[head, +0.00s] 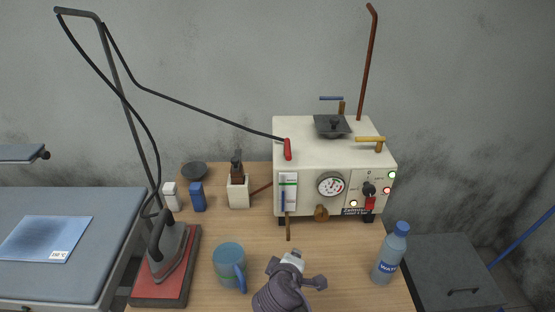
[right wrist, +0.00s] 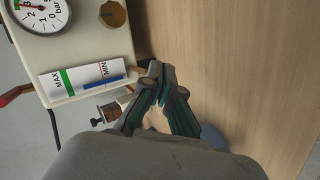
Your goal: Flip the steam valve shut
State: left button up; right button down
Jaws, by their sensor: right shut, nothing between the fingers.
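The white steam boiler (head: 335,165) stands at the back of the wooden table. A red lever (head: 287,149) stands at its top left, where the black hose meets it. A blue lever (head: 331,98) lies level at the back, and a yellow lever (head: 370,138) lies level at the right. I cannot tell which one is the steam valve. My right gripper (head: 293,264) is shut and empty in front of the boiler, below its levers. In the right wrist view its fingertips (right wrist: 157,72) meet near the boiler's gauge side. My left gripper is not in view.
A blue mug (head: 229,264) stands left of my right gripper and a water bottle (head: 391,252) stands right. An iron (head: 165,250) rests on a red pad at the left. A copper pipe (head: 368,60) rises behind the boiler. A black cap (head: 333,126) sits on its top.

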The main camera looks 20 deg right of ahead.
aim_at(288, 154)
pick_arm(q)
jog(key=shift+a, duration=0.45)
pick_arm(e)
jog(key=w+a+r+n+t+h, duration=0.1)
jog(key=w+a+r+n+t, duration=0.1)
jog(key=r, duration=0.6)
jog(key=w+a+r+n+t+h, duration=0.2)
jog(key=w+a+r+n+t, duration=0.1)
jog(key=w+r, duration=0.5)
jog(key=a+t, duration=0.1)
jog(key=a, duration=0.1)
jog(key=shift+a+r+n+t, duration=0.3)
jog(key=shift+a+t, duration=0.05)
jog(key=shift+t, duration=0.05)
jog(key=shift+w, duration=0.15)
pick_arm(q)
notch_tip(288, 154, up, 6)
jog(key=p, duration=0.6)
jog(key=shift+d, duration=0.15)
pick_arm(e)
jog(key=w+d+r, duration=0.1)
jog(key=w+d, duration=0.6)
jog(key=d, duration=0.2)
jog(key=shift+w, duration=0.2)
jog(key=shift+a, duration=0.1)
